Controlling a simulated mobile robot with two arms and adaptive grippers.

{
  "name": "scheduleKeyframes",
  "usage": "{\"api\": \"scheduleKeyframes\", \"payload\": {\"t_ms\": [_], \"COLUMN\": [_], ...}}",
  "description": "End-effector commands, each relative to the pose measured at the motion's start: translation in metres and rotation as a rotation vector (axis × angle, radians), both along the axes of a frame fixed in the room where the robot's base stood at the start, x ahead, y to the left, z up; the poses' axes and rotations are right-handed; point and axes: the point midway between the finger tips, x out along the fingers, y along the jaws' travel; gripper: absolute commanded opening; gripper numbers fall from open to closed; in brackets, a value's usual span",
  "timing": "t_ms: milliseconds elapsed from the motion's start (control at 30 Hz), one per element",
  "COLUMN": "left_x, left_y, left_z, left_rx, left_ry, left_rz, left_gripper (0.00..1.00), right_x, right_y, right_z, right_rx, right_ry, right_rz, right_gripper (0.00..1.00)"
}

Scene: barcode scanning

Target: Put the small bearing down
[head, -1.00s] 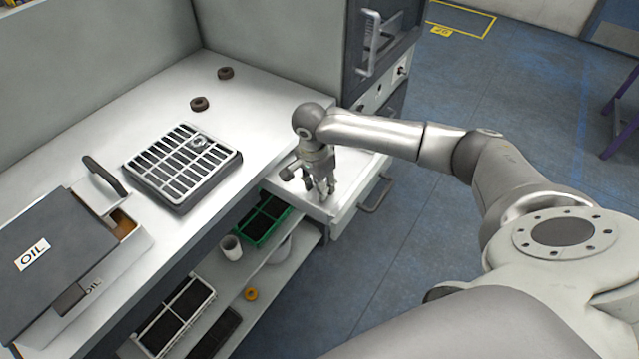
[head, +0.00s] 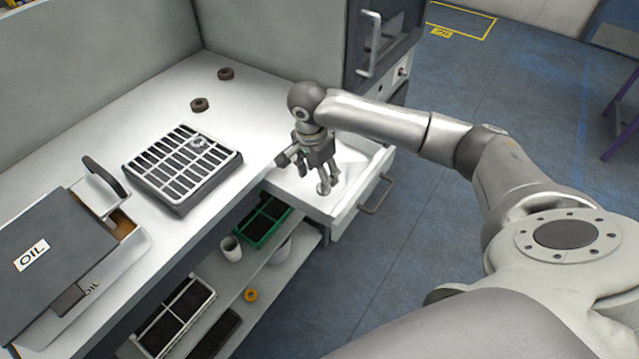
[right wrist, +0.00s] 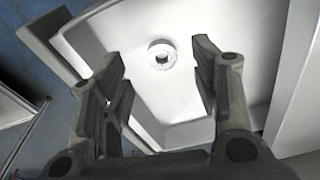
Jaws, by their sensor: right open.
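The small bearing (head: 322,188), a pale metal ring, lies on the white floor of the pulled-out drawer (head: 350,158). In the right wrist view the bearing (right wrist: 160,54) shows between and beyond the spread fingers, apart from both. My right gripper (head: 320,180) is open and empty, pointing down just above the bearing in the drawer. It also shows open in the right wrist view (right wrist: 158,60). My left gripper is in neither view.
A grated tray (head: 160,195) with a metal ring on it stands on the table. Two brown rings (head: 199,104) lie behind it. An oil box (head: 60,240) is at the left. Shelves below hold a green bin (head: 262,222) and a white cup (head: 231,248).

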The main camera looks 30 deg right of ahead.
Motion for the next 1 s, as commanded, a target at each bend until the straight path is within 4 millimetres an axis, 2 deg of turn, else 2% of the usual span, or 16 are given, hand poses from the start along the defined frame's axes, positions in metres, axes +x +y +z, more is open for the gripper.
{"api": "scheduleKeyframes", "payload": {"t_ms": [33, 200, 400, 1000], "left_x": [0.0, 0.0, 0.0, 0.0], "left_y": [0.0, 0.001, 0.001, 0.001], "left_z": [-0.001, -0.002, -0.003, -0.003], "left_rx": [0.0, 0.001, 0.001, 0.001], "left_ry": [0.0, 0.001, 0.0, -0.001], "left_rz": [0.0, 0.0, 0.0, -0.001], "left_gripper": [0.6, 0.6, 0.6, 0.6], "right_x": [0.001, -0.001, -0.001, -0.002], "right_y": [0.002, 0.006, 0.008, 0.008], "right_z": [0.012, 0.044, 0.065, 0.068], "right_rx": [0.001, 0.002, 0.001, 0.001], "right_ry": [-0.005, -0.003, -0.001, 0.001], "right_rz": [0.001, 0.0, -0.001, -0.001], "right_gripper": [0.56, 0.56, 0.56, 0.56]}}
